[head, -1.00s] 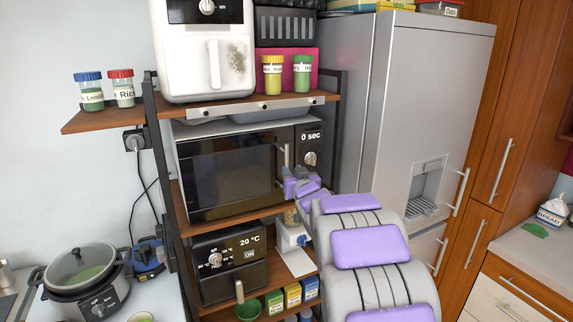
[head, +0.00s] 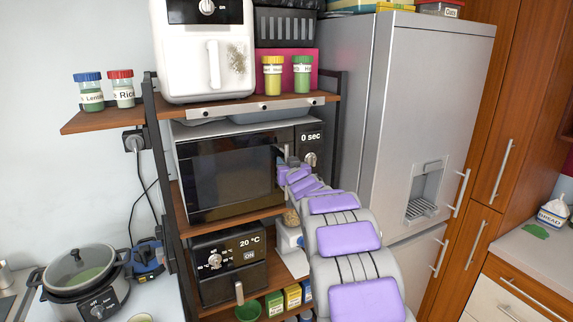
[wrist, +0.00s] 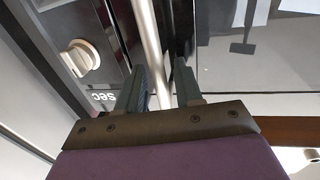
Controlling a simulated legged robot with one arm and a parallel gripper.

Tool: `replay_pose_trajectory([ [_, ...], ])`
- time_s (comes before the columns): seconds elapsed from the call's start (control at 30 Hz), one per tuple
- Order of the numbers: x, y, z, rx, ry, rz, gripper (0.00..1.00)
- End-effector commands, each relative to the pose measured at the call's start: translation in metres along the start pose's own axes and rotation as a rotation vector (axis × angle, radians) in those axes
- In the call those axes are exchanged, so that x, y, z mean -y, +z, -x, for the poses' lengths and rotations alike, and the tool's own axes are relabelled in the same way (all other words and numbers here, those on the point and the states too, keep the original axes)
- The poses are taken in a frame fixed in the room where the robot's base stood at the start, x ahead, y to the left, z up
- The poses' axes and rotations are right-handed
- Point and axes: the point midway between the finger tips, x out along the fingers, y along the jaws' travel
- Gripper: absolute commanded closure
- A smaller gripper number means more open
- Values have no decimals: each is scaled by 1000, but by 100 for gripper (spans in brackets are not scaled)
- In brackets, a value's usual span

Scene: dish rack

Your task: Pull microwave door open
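The microwave (head: 240,165) stands on the middle shelf, its dark glass door (head: 225,180) looking shut. Its upright handle (head: 287,155) is at the door's right edge, partly hidden by my gripper (head: 283,168). In the wrist view the silver handle bar (wrist: 149,32) runs down between the two dark fingers of my gripper (wrist: 160,68). The fingers are apart, one on each side of the bar, with narrow gaps seeming to show; firm contact is not seen. The microwave's knob (wrist: 80,57) is left of the bar in that view.
A white air fryer (head: 203,50) stands above the microwave. A grey fridge (head: 420,100) stands close on the right. A pot (head: 85,280) is at the lower left. Room in front of the door's left part looks clear.

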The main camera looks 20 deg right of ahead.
Motion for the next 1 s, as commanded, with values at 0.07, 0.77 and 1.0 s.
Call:
replay_pose_trajectory([
  [0.07,0,0,0,0,0,0,66],
  [0.77,0,0,0,0,0,0,100],
  [1.0,-1,0,2,-2,6,0,100],
])
